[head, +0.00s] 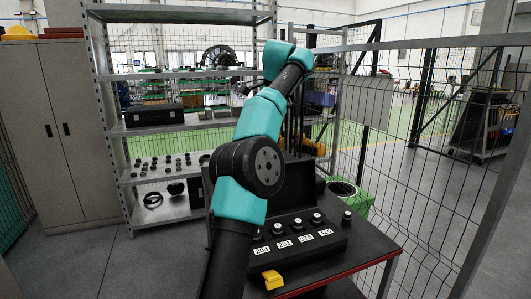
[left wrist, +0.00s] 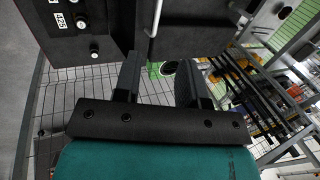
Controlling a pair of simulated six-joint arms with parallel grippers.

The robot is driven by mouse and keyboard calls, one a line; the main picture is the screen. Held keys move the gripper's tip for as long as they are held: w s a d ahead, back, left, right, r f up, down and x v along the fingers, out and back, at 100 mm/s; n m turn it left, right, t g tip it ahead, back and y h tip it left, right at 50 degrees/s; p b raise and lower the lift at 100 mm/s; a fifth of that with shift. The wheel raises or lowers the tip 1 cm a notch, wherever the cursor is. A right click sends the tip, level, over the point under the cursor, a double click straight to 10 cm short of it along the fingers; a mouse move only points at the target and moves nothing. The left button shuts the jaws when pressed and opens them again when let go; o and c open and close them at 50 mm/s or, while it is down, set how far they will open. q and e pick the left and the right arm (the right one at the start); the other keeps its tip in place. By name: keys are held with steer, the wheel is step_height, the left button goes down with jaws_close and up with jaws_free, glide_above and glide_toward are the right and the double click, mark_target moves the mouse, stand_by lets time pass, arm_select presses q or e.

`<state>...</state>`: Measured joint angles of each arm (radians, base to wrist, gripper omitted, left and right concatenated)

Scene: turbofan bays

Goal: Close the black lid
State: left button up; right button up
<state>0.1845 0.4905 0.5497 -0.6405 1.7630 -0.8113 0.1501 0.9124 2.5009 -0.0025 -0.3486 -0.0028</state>
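A black lid (head: 296,172) seems to stand upright, open, behind the black control box on the table, partly hidden by my left arm in the head view. In the left wrist view, a dark panel that looks like this lid (left wrist: 192,42) lies ahead of the fingers, with a thin silver rod at its left edge. The control box (head: 318,243) carries several black knobs over white number labels. My left gripper (left wrist: 160,64) is open and empty, its two black fingers apart near the dark panel; I cannot tell whether they touch it. My right gripper is not in view.
A yellow block (head: 272,279) sits at the front of the red-edged table (head: 375,243). A wire fence (head: 420,150) stands to the right. A metal shelf (head: 165,125) with parts and a grey cabinet (head: 60,130) stand at the left. A green bin (head: 355,193) is behind the table.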

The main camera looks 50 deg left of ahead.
arm_select(q)
steer(key=shift+f, duration=0.15)
steer(key=x, duration=1.7)
steer(key=shift+w+f, duration=0.1)
steer(key=shift+f, duration=0.05)
steer(key=shift+c, duration=0.5)
jaws_close()
